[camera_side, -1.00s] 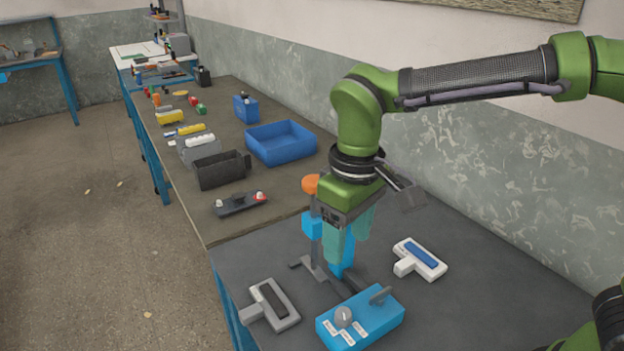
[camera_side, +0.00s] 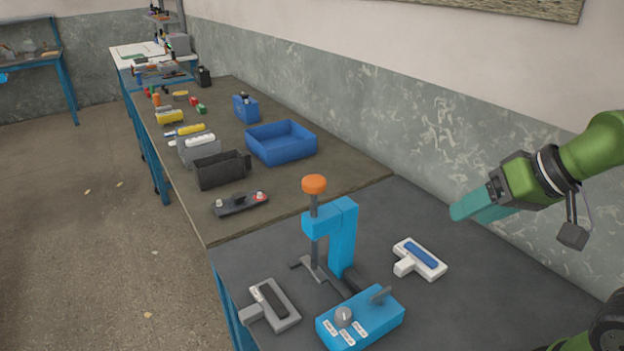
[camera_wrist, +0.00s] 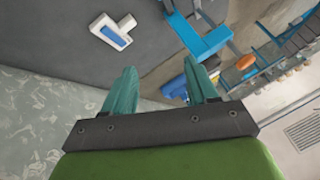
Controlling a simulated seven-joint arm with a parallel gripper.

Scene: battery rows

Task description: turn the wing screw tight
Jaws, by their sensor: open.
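A blue clamp stand (camera_side: 342,235) stands upright on the dark mat, with an orange knob (camera_side: 314,184) on top of its grey spindle. A grey crosspiece (camera_side: 313,268) sits low at its foot; I cannot tell which part is the wing screw. In the wrist view the blue stand (camera_wrist: 206,42) and orange knob (camera_wrist: 245,62) lie right of my fingers. My gripper (camera_side: 460,212) is raised at the right, pointing left, clear of the stand. Its teal fingers are spread and empty in the wrist view (camera_wrist: 160,66).
A blue box (camera_side: 372,318) with a dial and lever stands in front of the clamp stand. A white device with a blue panel (camera_side: 421,257) lies to the right and a grey one (camera_side: 275,305) to the left. A blue tray (camera_side: 282,150) and several small items stand on the bench behind.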

